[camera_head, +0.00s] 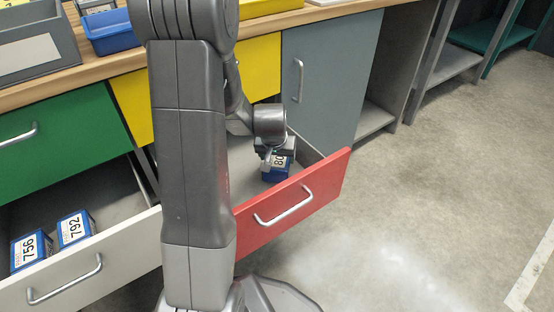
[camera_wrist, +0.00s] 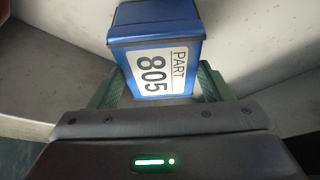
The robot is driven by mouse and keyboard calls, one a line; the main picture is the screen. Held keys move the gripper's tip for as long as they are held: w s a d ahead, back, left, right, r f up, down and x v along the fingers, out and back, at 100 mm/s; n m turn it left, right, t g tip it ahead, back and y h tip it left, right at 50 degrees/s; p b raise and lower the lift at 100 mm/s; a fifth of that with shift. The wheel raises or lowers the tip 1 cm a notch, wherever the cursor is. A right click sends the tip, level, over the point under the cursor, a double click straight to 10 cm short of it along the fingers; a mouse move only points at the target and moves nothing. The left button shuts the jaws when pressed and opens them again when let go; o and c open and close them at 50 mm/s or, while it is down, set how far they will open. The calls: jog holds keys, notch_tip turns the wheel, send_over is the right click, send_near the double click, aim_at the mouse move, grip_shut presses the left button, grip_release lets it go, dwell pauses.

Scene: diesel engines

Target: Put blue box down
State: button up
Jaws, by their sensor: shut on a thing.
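The blue box (camera_wrist: 150,22) with a white label reading "PART 805" fills the middle of the wrist view. My gripper (camera_wrist: 160,88) is shut on it, with one green finger on each side of the box. In the head view my gripper (camera_head: 277,155) is inside the open red-fronted drawer (camera_head: 325,178), holding the blue box (camera_head: 277,176) low near the drawer's right inner side. I cannot tell whether the box touches the drawer floor.
An open white-fronted drawer (camera_head: 120,262) at left holds two blue boxes labelled 756 (camera_head: 30,250) and 792 (camera_head: 75,228). A grey cabinet door (camera_head: 330,70) stands behind the red drawer. A blue bin (camera_head: 110,32) is on the bench. The floor at right is clear.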

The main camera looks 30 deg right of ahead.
jog(key=shift+f, duration=0.15)
jog(key=o, duration=1.8)
jog(key=shift+c, duration=0.2)
jog(key=shift+r, duration=0.45)
jog(key=p+v, duration=0.4)
jog(key=v, duration=0.7)
jog(key=shift+s+a+r+p, duration=0.15)
jog(key=shift+a+p, duration=0.05)
jog(key=shift+p, duration=0.1)
